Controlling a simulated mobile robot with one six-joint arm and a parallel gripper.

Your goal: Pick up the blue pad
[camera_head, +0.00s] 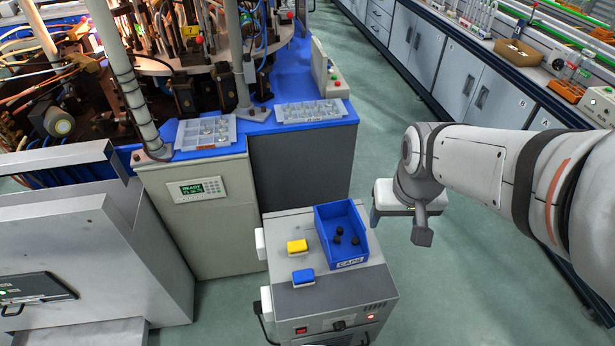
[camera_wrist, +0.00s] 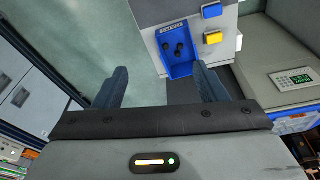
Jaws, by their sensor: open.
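The blue pad (camera_head: 303,277) lies on the top of a small grey cabinet (camera_head: 330,297), near its front left. In the wrist view the blue pad (camera_wrist: 212,11) is at the top, right of centre. My gripper (camera_head: 420,225) is right of the cabinet in the head view, apart from the pad. In the wrist view the two fingers of my gripper (camera_wrist: 160,85) stand wide apart with nothing between them.
A yellow pad (camera_head: 297,246) lies behind the blue one. A blue bin marked CAPS (camera_head: 350,262) with several dark caps stands beside the pads. A machine with a blue deck (camera_head: 255,128) and clear trays is behind. Green floor is free at the right.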

